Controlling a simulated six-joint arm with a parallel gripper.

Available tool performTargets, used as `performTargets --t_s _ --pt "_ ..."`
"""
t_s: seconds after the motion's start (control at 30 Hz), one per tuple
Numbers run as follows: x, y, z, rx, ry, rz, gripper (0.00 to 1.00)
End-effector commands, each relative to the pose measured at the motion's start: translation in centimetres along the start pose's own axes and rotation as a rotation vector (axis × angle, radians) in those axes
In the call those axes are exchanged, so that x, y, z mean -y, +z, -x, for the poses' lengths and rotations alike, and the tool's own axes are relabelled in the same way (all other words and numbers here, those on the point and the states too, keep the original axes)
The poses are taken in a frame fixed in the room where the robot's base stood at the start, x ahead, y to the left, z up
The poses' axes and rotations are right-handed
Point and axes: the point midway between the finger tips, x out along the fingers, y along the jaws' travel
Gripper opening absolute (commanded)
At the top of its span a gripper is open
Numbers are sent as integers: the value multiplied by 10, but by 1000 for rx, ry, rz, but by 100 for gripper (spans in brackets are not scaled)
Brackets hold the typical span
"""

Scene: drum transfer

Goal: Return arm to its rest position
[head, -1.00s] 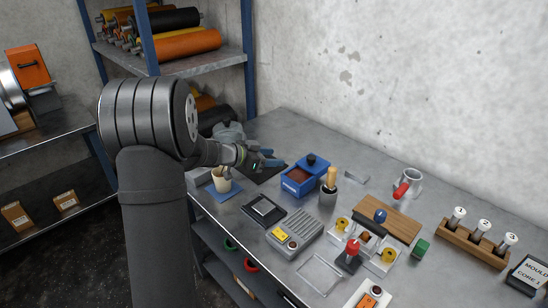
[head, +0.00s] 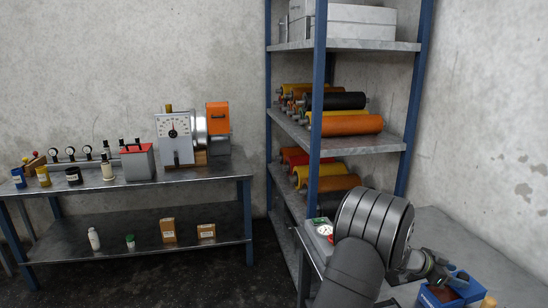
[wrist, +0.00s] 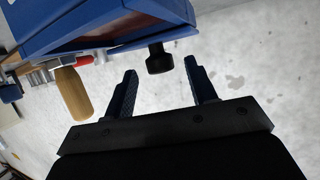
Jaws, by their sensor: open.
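My arm reaches in from the lower right of the head view, its large dark grey joint in front of the bench. My gripper shows in the wrist view (wrist: 163,90) with its two blue fingers spread apart and nothing between them. A blue box (wrist: 95,30) with a dark red inside and a black knob (wrist: 158,60) lies just beyond the fingertips in that view, apart from them as far as I can tell. In the head view the box (head: 436,298) is partly cut off at the bottom edge, beside my wrist.
A blue-post shelf rack (head: 319,150) with coloured rollers (head: 345,124) stands behind my arm. A bench (head: 125,192) with a dial machine (head: 176,138) stands at the left. A round gauge (head: 324,230) lies by my arm. A wooden handle (wrist: 73,95) is near my gripper.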

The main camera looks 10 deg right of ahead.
Motion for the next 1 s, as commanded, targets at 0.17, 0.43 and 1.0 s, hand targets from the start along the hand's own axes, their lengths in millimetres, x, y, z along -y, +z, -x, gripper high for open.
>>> performTargets --t_s 0.17,0.43,1.0 --pt "0 0 -25 -1 1 -1 52" --pt "0 0 -38 0 -1 0 52" --pt "1 -1 -5 0 -4 0 52"
